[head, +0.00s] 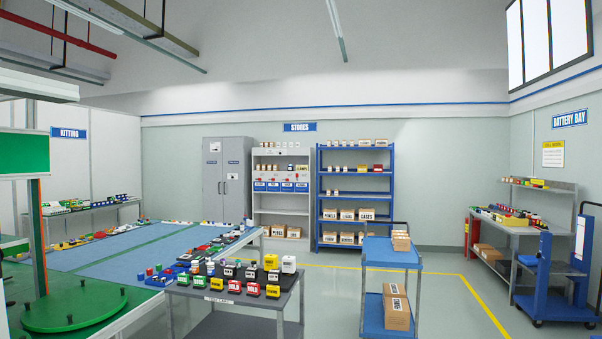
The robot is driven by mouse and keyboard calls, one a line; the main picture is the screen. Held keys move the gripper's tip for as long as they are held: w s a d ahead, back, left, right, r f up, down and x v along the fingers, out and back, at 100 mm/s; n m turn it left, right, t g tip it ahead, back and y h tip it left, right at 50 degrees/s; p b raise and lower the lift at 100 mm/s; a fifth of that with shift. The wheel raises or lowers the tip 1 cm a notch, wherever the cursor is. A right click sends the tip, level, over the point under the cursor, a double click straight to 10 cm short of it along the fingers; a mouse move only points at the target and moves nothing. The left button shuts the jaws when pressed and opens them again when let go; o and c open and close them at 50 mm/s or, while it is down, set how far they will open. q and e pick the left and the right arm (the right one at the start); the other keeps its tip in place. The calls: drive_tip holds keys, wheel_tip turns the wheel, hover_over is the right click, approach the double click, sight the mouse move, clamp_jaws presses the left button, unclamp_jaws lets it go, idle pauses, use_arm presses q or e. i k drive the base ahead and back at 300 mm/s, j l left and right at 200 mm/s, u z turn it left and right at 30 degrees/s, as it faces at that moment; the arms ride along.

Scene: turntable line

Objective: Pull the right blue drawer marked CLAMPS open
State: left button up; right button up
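A row of blue drawers with white label strips sits in the white shelf unit (281,212) under the STORES sign at the back wall. The rightmost blue drawer (302,187) is at the right end of this row. Its label is too small to read, so I cannot confirm the word CLAMPS. The drawer fronts look level with each other. The drawers are far off across the room. Neither of my grippers is in view.
A dark bench (232,301) with coloured items stands in front, left of a blue cart (393,255) carrying boxes. A blue-mat table (125,249) and green turntable (73,309) are at left. Grey floor (332,280) lies open between bench and cart. A blue rack (319,210) adjoins the shelf unit.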

sight(300, 187)
drive_tip(key=i+l+z, duration=0.25)
drive_tip(key=i+z, duration=0.15)
drive_tip(key=i, duration=0.25)
drive_tip(key=i+z, duration=0.35)
drive_tip(key=i, duration=0.35)
drive_tip(key=i+z, duration=0.1)
drive_tip(key=i, duration=1.55)
drive_tip(key=i+z, duration=0.4)
drive_tip(key=i, duration=0.35)
drive_tip(key=i+j+z, duration=0.15)
drive_tip(key=i+z, duration=0.25)
drive_tip(key=i, duration=0.35)
drive_tip(key=i+l, duration=0.15)
drive_tip(key=i, duration=1.5)
drive_tip(key=i+u, duration=0.45)
drive_tip(key=i, duration=0.25)
drive_tip(key=i+l+u, duration=0.15)
drive_tip(key=i+u, duration=0.3)
drive_tip(key=i, duration=0.3)
drive_tip(key=i+u, duration=0.3)
drive_tip(key=i, duration=1.35)
